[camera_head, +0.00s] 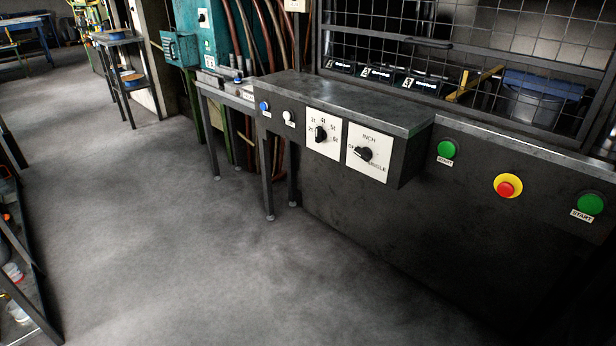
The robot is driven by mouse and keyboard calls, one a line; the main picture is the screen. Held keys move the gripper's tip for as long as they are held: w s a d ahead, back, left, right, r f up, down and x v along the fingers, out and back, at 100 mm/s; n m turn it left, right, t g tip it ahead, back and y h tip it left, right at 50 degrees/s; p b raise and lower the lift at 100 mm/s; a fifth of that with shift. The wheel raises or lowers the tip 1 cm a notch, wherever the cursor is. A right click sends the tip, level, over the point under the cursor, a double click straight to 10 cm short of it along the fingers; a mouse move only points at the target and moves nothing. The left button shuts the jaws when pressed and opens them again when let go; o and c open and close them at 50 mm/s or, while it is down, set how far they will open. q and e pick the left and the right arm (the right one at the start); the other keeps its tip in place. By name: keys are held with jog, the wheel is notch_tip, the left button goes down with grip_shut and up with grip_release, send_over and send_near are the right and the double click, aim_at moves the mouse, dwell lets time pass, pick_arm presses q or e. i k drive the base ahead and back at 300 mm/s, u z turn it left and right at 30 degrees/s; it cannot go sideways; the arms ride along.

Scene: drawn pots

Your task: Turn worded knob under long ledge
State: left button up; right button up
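The worded knob (364,154) is a black pointer knob on a white plate marked INCH and SINGLE, with another word at its left partly covered. Its pointer tip appears lighter and points to the left. It sits on the front of a dark box under the long ledge (345,100), at the right end of that box. A second black knob (320,134), on a white plate with numbers, is just to its left. Neither of my grippers is in view.
A blue button (264,106) and a white button (287,116) sit left of the knobs. Green START buttons (446,149) (590,204) and a red stop button on yellow (507,187) are to the right. The grey floor (190,240) in front is clear.

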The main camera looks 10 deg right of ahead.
aim_at(364, 153)
jog(key=u, duration=0.5)
jog(key=i, duration=1.8)
jog(key=z, duration=1.15)
jog(key=i, duration=0.3)
jog(key=z, duration=0.2)
